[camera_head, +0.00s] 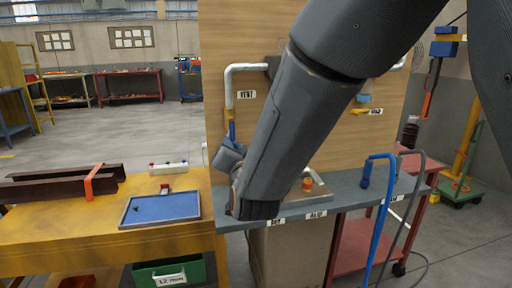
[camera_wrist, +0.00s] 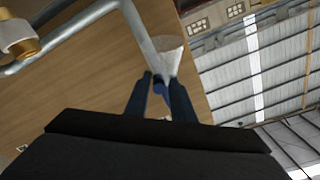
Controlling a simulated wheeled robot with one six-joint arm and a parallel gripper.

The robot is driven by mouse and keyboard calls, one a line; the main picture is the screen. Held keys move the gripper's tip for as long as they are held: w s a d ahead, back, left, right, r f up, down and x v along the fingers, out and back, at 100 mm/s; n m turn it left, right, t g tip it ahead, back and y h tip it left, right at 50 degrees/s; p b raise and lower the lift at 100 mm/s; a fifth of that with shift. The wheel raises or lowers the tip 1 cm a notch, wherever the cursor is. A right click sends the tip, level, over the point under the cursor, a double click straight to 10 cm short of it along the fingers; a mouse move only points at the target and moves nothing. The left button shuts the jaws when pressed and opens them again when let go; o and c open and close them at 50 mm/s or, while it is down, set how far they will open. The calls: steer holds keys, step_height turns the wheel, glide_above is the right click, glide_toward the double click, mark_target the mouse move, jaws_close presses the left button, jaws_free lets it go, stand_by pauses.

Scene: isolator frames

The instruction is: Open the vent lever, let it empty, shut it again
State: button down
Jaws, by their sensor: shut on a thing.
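The vent line is a white pipe (camera_head: 229,88) on the wooden panel, beside a VENT label (camera_head: 247,94). In the wrist view the grey pipe (camera_wrist: 75,40) bends and ends in a pale flared piece (camera_wrist: 165,57). My gripper (camera_wrist: 159,92) is at this end, its two dark fingers closed around a small blue part (camera_wrist: 159,86), which looks like the vent lever. The fingers hide most of it, so its angle cannot be told. In the head view my wrist is low at the panel's left edge, below the pipe, and my arm covers the panel's middle.
A yellow bench (camera_head: 95,240) at left carries a blue tray (camera_head: 136,221) and a brown beam (camera_head: 40,188). A brass fitting (camera_wrist: 22,48) shows beside the pipe.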

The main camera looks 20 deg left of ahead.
steer(key=shift+w+r, duration=0.1)
steer(key=shift+r, duration=0.3)
steer(key=c, duration=1.7)
jaws_free()
steer(key=shift+c, duration=0.2)
steer(key=shift+f, duration=0.2)
steer(key=shift+s+d, duration=0.2)
steer(key=shift+s, duration=0.15)
steer(key=b+v, duration=0.1)
steer(key=v, duration=0.6)
steer(key=shift+s, duration=0.1)
